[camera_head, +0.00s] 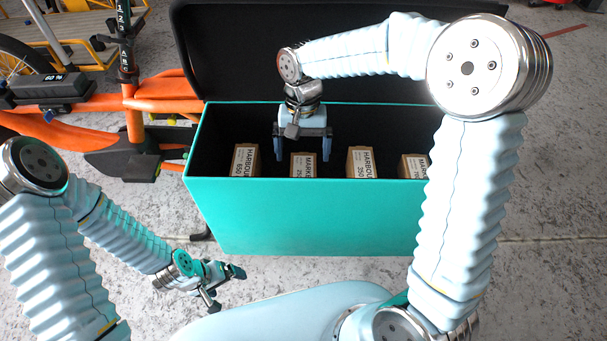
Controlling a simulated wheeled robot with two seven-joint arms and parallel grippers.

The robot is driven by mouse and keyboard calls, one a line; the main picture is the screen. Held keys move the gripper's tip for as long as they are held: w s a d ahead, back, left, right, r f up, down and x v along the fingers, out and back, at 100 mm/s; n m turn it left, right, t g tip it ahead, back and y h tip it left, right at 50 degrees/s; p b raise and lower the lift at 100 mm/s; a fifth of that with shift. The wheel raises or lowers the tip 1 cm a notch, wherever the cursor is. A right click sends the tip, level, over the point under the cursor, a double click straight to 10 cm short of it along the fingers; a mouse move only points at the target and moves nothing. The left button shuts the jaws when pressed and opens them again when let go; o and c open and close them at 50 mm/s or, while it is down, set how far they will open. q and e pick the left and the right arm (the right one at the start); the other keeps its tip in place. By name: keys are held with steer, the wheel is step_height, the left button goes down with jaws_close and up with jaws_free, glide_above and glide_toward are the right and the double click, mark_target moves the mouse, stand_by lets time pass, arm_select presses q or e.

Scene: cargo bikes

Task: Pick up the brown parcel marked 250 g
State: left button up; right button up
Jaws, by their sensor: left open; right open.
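Several brown parcels stand in a row inside the teal cargo box (300,215). The second from the left, a brown parcel (303,166), has a label that starts "MARKE" with a small number that looks like 250, partly cut off by the box's front wall. My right gripper (303,157) is open, pointing down, with one finger on each side of this parcel. I cannot tell whether the fingers touch it or are still above it. My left gripper (226,278) is open and empty, low in front of the box, away from the parcels.
A parcel marked 650 (245,160) stands to the left. Another parcel, marked HARBOUR (360,162), and a further parcel (413,166) stand to the right. The box's black lid (230,60) is open behind. An orange bike frame (160,95) is at left.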

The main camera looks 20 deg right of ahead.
mark_target(303, 170)
steer(key=f, duration=0.5)
steer(key=s+f, duration=0.1)
steer(key=f, duration=0.2)
steer(key=shift+f+b, duration=0.3)
steer(key=shift+b, duration=0.1)
steer(key=shift+c, duration=0.5)
steer(key=c, duration=1.1)
